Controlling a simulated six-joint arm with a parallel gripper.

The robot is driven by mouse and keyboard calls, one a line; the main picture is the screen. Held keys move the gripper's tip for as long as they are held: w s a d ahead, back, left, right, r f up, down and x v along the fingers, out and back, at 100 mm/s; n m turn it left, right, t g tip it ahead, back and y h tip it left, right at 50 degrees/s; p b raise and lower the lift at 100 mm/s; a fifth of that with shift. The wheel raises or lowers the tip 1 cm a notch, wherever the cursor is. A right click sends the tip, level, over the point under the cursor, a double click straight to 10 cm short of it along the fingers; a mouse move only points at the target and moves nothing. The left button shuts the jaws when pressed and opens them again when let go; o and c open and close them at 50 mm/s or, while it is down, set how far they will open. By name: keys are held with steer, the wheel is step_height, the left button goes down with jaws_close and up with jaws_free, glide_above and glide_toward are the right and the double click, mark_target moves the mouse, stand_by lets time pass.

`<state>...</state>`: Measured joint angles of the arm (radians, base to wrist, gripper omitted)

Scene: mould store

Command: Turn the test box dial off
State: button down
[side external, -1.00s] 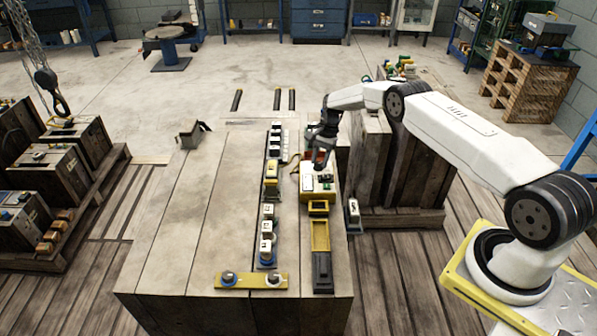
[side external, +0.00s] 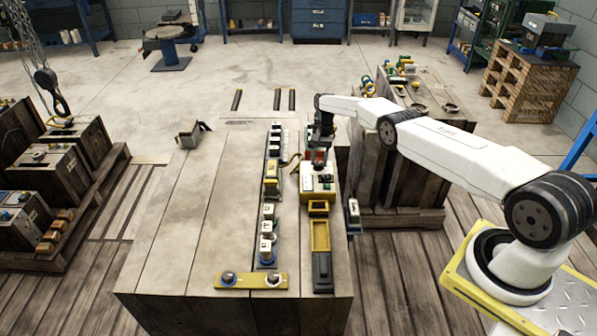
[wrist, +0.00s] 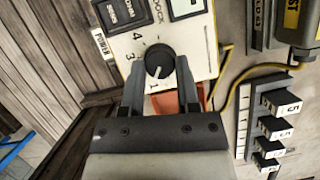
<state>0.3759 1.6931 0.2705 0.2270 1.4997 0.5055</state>
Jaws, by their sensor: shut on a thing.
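The test box is a cream and yellow panel (side external: 315,184) on the bench in the side view. Its white face (wrist: 190,45) shows in the wrist view with a black dial (wrist: 159,60), numbers along one side and dark label plates. The dial's white pointer line points down toward the number 1. My gripper (wrist: 158,66) has one finger on each side of the dial and is shut on it. In the side view my gripper (side external: 319,164) points down at the far end of the box, where the wrist hides the dial.
A yellow tray (side external: 320,220) lies nearer the camera than the box. A row of labelled blocks (side external: 267,215) stands to its left. A red part (wrist: 178,101) lies close by my fingers.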

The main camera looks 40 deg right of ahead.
mark_target(319, 166)
steer(key=shift+s, duration=0.1)
stand_by(0.4)
steer(key=shift+c, duration=1.7)
jaws_free()
steer(key=shift+r, duration=0.15)
steer(key=shift+r, duration=1.45)
steer(key=s+a+r, duration=0.3)
steer(key=s+r, duration=0.6)
steer(key=s, duration=0.4)
steer(key=shift+s+a+r, duration=0.3)
steer(key=shift+r, duration=0.1)
